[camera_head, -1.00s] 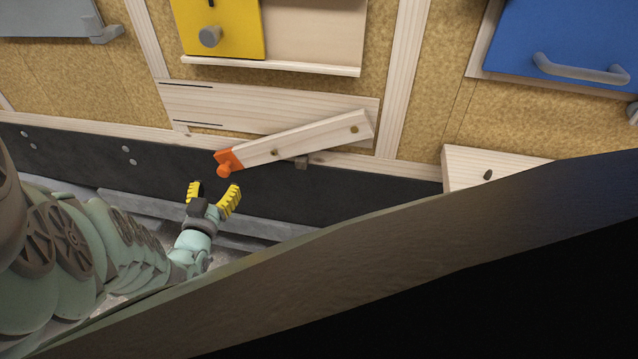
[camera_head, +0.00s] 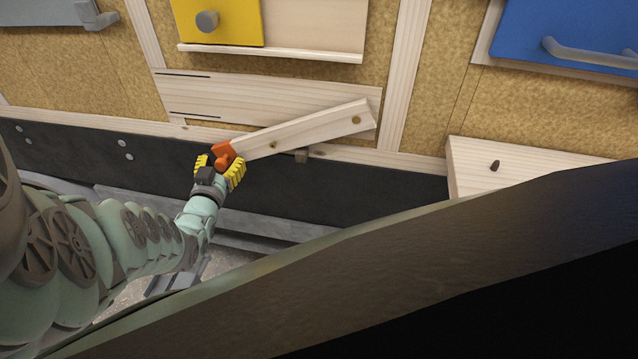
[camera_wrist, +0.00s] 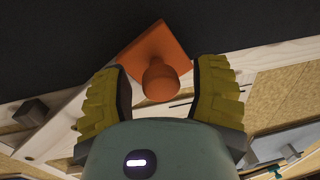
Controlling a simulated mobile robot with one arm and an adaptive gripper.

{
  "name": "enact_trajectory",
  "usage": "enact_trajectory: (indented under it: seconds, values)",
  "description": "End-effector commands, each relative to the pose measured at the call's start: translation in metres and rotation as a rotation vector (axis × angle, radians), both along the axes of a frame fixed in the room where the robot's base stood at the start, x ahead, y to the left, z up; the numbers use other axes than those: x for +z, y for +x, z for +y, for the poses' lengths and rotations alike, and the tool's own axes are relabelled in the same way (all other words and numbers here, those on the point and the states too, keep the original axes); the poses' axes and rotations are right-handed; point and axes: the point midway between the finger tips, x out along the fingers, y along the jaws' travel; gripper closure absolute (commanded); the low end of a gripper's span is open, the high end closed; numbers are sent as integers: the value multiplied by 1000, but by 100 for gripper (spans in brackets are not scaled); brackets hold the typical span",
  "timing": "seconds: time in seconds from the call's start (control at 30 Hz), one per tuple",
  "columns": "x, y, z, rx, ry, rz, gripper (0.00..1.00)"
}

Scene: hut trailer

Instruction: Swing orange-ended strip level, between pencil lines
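The wooden strip (camera_head: 305,131) is fixed by a pivot near its right end and hangs tilted, its orange end (camera_head: 223,151) lower at the left. An orange knob stands out from that end; in the wrist view the knob (camera_wrist: 160,80) sits between my two yellow fingers. My gripper (camera_head: 220,168) is open around the knob, with gaps showing on both sides. Two dark pencil lines, upper (camera_head: 185,75) and lower (camera_head: 195,115), mark the left end of the pale backing board (camera_head: 270,98), above the orange end.
A small block (camera_head: 301,156) sits under the strip. A yellow panel with a grey knob (camera_head: 207,21) and a ledge (camera_head: 270,54) are above. A blue door (camera_head: 570,35) is at upper right. A wooden piece with a dark peg (camera_head: 495,166) is at right.

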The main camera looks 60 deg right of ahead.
Motion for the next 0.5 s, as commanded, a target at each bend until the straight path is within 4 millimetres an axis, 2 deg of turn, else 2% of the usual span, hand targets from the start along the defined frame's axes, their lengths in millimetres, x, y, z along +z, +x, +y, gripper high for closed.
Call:
enact_trajectory:
  seconds: [0.07, 0.5]
  values:
    - [0, -1, -1, -3, 0, 0, 50]
    - [0, -1, 0, -2, 0, 0, 95]
